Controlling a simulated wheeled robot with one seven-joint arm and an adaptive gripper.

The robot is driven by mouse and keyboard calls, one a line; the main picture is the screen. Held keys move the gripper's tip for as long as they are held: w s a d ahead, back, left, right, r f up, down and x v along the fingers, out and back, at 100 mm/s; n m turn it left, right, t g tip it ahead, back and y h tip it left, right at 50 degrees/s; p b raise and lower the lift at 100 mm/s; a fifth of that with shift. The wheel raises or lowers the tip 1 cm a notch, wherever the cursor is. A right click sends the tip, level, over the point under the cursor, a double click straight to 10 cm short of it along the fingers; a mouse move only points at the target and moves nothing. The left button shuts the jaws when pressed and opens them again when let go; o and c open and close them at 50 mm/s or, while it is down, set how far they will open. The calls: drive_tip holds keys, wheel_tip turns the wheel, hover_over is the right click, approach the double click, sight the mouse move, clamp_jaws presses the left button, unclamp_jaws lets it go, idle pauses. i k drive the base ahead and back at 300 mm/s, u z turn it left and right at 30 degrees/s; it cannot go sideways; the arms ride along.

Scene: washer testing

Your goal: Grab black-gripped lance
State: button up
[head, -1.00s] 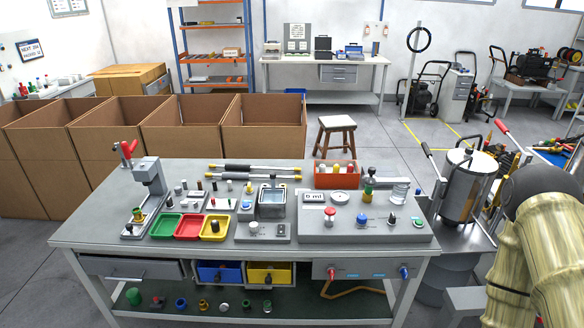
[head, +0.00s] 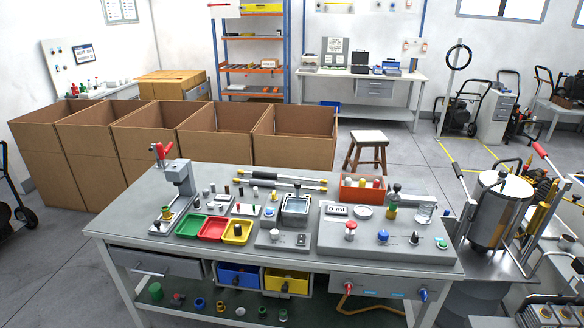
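Two thin lances lie side by side along the back edge of the grey workbench (head: 130,232), left of the orange bin. A lance with a black grip (head: 265,176) shows a metal shaft and a yellowish end at the right. The second lance lies close in front of it and is hard to separate at this size. Both lie flat, with nothing holding them. My gripper is not in view.
An orange bin (head: 346,193) of bottles stands right of the lances. A clamp press (head: 180,178), colored trays and a grey test panel (head: 330,240) fill the bench. Cardboard boxes (head: 160,150) stand behind. A stool (head: 368,140) and a steel tank (head: 497,210) stand nearby.

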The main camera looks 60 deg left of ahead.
sight(260, 174)
drive_tip(key=i, duration=0.95)
drive_tip(key=u, duration=3.15)
